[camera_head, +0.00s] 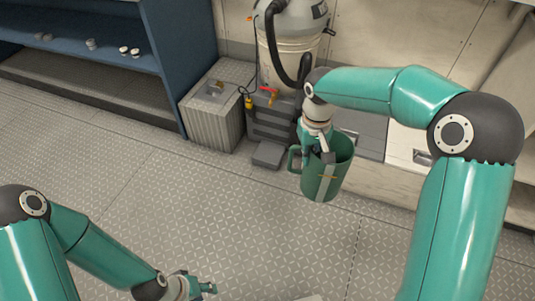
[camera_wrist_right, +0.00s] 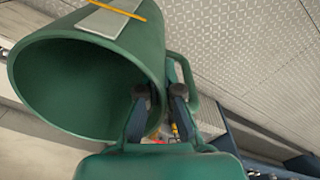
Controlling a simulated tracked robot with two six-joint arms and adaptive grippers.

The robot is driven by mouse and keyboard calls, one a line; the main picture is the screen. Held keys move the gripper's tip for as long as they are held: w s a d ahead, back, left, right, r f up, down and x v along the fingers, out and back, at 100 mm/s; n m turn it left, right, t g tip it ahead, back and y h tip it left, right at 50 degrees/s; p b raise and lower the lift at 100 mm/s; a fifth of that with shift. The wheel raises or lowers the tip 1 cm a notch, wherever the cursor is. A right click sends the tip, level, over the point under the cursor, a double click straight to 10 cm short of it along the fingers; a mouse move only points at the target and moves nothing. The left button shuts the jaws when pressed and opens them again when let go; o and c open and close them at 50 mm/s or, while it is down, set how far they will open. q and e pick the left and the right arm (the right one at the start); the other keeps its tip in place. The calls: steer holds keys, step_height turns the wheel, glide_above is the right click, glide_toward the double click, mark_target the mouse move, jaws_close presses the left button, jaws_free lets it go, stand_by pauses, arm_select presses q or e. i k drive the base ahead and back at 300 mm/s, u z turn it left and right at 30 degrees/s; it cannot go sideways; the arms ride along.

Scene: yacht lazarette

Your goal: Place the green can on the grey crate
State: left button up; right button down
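The green can (camera_head: 336,172) is an open, hollow vessel with a side handle and a pale strip on its wall. My right gripper (camera_head: 317,150) holds it by the rim, raised in front of the dark grey toolbox. In the right wrist view the can (camera_wrist_right: 100,85) fills the left side, with one finger inside its mouth and one outside the wall, near the handle. The grey crate (camera_head: 212,128) is a ribbed box on the floor, left of the can and apart from it. My left gripper (camera_head: 207,288) is low at the bottom edge, its opening unclear.
A dark grey toolbox (camera_head: 270,122) with coloured items on top stands right of the crate. A vacuum (camera_head: 290,35) with a black hose is behind it. A blue shelf (camera_head: 175,60) is left of the crate. The plated floor (camera_head: 150,200) in front is clear.

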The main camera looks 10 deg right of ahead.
mark_target(265, 153)
steer(key=z, duration=0.1)
steer(key=i, duration=1)
steer(key=u, duration=0.1)
